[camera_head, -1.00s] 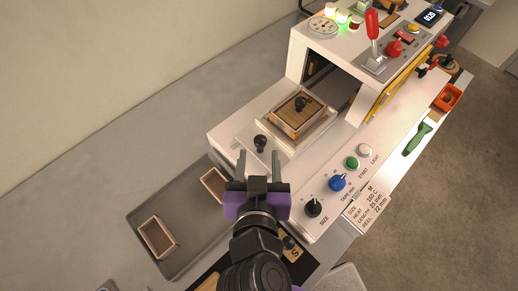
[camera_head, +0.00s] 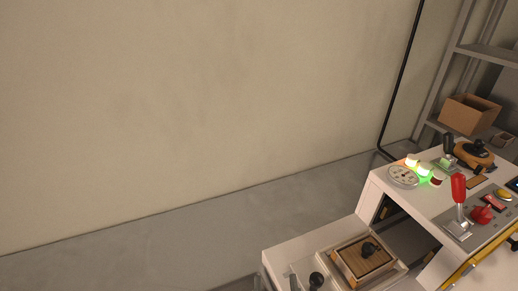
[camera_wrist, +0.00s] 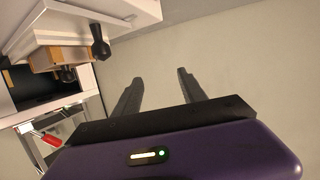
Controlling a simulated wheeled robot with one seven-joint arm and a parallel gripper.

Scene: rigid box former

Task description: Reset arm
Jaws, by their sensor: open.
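My gripper (camera_wrist: 160,78) shows in the wrist view, its two dark fingers spread apart with nothing between them. Beyond the fingertips is only the plain wall. The box former (camera_head: 345,214) is at the lower right in the head view, and part of it is at the upper left of the wrist view, apart from the fingers. I cannot clearly make out my gripper in the head view.
On the machine's top are a red lever (camera_head: 459,190), a red knob (camera_head: 482,214), a dial (camera_head: 403,176) and glowing lamps. A shelf with a cardboard box (camera_head: 469,114) stands at the far right. The wall (camera_head: 200,110) is bare and the space before it is clear.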

